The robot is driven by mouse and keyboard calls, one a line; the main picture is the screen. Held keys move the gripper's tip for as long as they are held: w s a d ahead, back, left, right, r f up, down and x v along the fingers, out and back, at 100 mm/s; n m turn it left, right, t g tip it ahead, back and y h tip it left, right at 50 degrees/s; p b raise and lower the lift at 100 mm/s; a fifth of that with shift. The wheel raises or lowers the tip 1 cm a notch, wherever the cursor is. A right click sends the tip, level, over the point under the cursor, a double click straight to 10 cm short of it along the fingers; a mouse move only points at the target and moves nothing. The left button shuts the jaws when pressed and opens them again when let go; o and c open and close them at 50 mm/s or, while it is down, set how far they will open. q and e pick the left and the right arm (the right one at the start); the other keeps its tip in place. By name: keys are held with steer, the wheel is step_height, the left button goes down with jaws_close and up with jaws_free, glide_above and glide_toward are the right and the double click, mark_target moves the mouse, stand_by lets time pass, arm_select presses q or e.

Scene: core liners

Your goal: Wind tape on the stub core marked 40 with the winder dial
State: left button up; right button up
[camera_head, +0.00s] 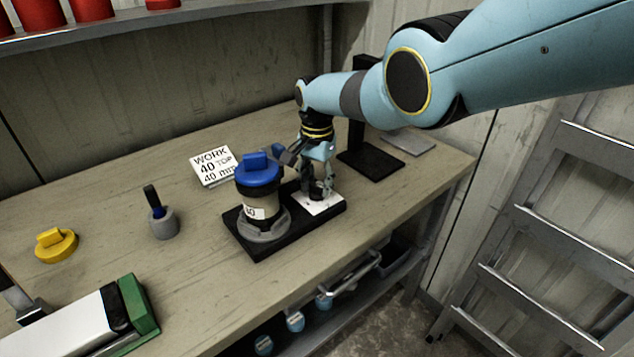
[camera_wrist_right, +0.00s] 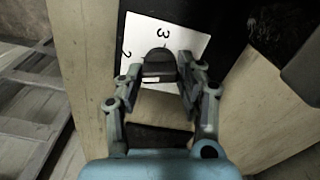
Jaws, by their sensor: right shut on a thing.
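The stub core (camera_head: 257,208), a tan cylinder with a label partly reading 40, stands upright in a grey ring on the black winder base (camera_head: 265,248). A blue cap (camera_head: 259,169) with a raised grip sits on top, and a dark band runs round the core just below it. My right gripper (camera_head: 318,187) is beside the core, pointing down over the white dial plate (camera_head: 326,206). In the right wrist view its fingers (camera_wrist_right: 160,78) are shut on the dark dial knob (camera_wrist_right: 158,62). The plate (camera_wrist_right: 190,42) shows a 3 and a 2; other marks are hidden. My left gripper is out of view.
A work card (camera_head: 212,166) reads "WORK 40 TOP 40 mm". A yellow cap (camera_head: 56,245), a grey pot (camera_head: 163,224) with a dark handle, and a white-and-green block (camera_head: 75,325) lie to the left. A black stand (camera_head: 371,160) is behind my right arm.

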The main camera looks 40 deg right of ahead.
mark_target(317, 185)
stand_by(0.3)
steer(key=o, duration=1.2)
steer(key=shift+c, duration=0.2)
steer(key=shift+r, duration=0.1)
step_height(317, 185, up, 12)
steer(key=shift+c, duration=0.4)
